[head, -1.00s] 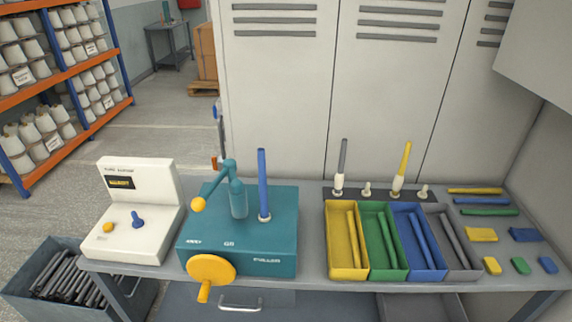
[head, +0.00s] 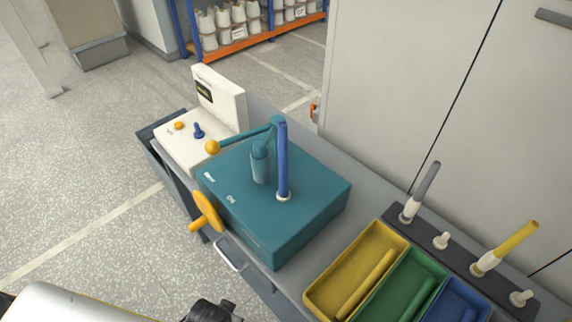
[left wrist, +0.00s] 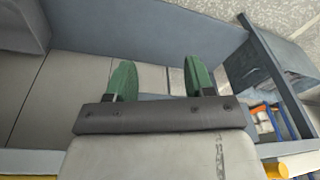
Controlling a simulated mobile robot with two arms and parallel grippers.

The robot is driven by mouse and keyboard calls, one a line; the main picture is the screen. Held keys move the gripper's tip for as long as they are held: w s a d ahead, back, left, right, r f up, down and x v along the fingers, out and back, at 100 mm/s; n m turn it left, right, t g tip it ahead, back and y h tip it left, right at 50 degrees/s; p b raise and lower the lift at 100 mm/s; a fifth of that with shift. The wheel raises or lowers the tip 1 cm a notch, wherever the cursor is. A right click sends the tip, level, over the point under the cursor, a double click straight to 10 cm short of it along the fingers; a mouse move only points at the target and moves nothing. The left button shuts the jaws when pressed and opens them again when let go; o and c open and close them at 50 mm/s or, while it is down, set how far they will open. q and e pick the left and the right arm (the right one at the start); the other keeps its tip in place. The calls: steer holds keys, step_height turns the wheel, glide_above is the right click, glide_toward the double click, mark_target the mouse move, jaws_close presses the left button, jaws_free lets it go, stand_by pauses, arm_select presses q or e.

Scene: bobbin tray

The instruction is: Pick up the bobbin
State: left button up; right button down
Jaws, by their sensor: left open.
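A tall blue bobbin (head: 283,160) stands upright on the teal winder box (head: 315,185) in the head view. A grey bobbin (head: 424,186) and a yellow bobbin (head: 507,247) stand tilted in the picture on a dark peg strip (head: 460,247) at the right. More bobbins lie in the yellow tray (head: 318,295), green tray (head: 393,305) and blue tray (head: 452,300). My left gripper (left wrist: 160,78) shows in the left wrist view with its green fingers apart and nothing between them. No bobbin is clearly visible there. My right gripper is out of view.
A white control box (head: 222,98) stands behind the winder. The winder has a yellow crank wheel (head: 207,212) and a teal arm with a yellow ball (head: 212,147). Tall cabinets (head: 400,80) back the bench. Open floor (head: 90,190) lies to the left.

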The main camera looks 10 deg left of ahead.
mark_target(280, 160)
arm_select(q)
steer(key=w+r+t, duration=0.2)
steer(key=w+r, duration=0.1)
steer(key=r, duration=0.7)
steer(key=w+r+t, duration=0.2)
steer(key=r, duration=0.8)
steer(key=w+d+r+m+t+h, duration=0.1)
steer(key=w+d+r+t+h, duration=0.1)
steer(key=w, duration=0.4)
steer(key=w+d+r+m+t+h+p, duration=0.1)
steer(key=w+d+r+t+h, duration=0.1)
steer(key=w+r, duration=0.4)
steer(key=w+d+r+m+t+h, duration=0.1)
steer(key=w+d+r+t+h, duration=0.1)
steer(key=w+r+t, duration=0.4)
steer(key=shift+w+d+h, duration=0.2)
steer(key=shift+d+h, duration=0.05)
steer(key=shift+h, duration=0.45)
steer(key=shift+w+d+r+p, duration=0.15)
steer(key=shift+w+d+p, duration=0.05)
steer(key=shift+w+p, duration=0.35)
steer(key=p+x, duration=0.1)
steer(key=x, duration=0.2)
steer(key=shift+w+d, duration=0.1)
steer(key=shift+w, duration=0.15)
steer(key=shift+w+d+p, duration=0.2)
steer(key=shift+w+p, duration=0.1)
steer(key=shift+w, duration=0.1)
steer(key=shift+s, duration=0.1)
